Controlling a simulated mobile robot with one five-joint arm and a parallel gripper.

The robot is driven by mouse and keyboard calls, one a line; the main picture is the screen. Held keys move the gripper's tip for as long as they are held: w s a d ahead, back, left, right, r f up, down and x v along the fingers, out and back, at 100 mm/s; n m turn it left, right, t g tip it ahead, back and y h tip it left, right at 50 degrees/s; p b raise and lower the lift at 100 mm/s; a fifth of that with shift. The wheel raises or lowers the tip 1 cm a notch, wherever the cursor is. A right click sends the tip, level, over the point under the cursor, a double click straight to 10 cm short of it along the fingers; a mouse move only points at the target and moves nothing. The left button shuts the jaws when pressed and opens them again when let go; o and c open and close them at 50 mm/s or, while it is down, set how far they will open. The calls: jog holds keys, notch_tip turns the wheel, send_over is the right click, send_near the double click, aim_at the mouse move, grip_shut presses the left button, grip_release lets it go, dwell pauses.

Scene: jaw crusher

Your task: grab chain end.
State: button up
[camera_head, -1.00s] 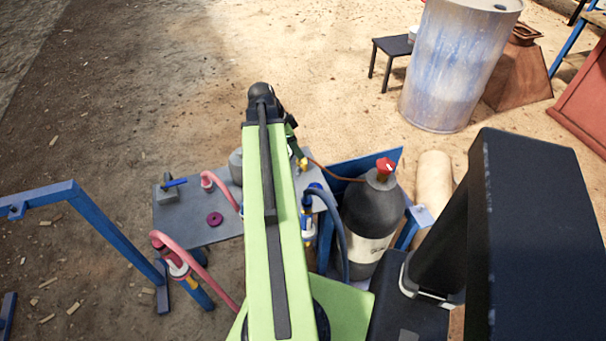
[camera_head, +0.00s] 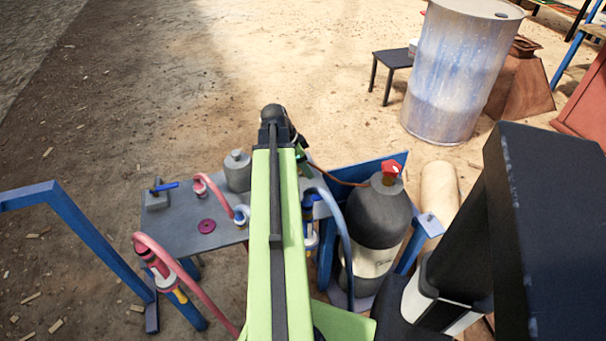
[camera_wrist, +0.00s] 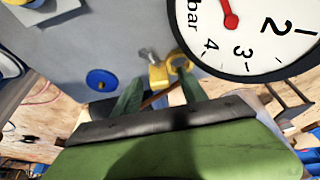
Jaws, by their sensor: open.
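I cannot make out a chain or its end for certain. In the wrist view, my gripper (camera_wrist: 160,88) is open, with two dark green fingers apart and nothing clearly held. A brass-yellow fitting (camera_wrist: 158,76) shows just beyond and between the fingertips; I cannot tell whether they touch it. A thin orange-brown line (camera_wrist: 154,98) runs between the fingers. In the head view, a thin reddish-brown line (camera_head: 343,181) runs from behind my arm toward the grey gas cylinder (camera_head: 376,220). My arm mostly hides the gripper there.
A pressure gauge (camera_wrist: 245,32) is close on the right in the wrist view. The grey table (camera_head: 180,232) carries a grey pot (camera_head: 237,170), a purple disc (camera_head: 207,226) and hoses. A blue frame (camera_head: 95,242) stands at left. Open ground lies beyond.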

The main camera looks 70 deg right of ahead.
grip_shut()
jog(key=shift+r, duration=0.1)
jog(key=shift+r, duration=0.1)
jog(key=shift+r+p, duration=0.6)
jog(key=shift+p, duration=0.15)
jog(key=s+a, duration=0.2)
jog(key=a, duration=0.1)
jog(key=shift+s+a+f, duration=0.15)
jog(key=shift+s, duration=0.15)
notch_tip(320, 180, up, 14)
jog(key=p, duration=1.3)
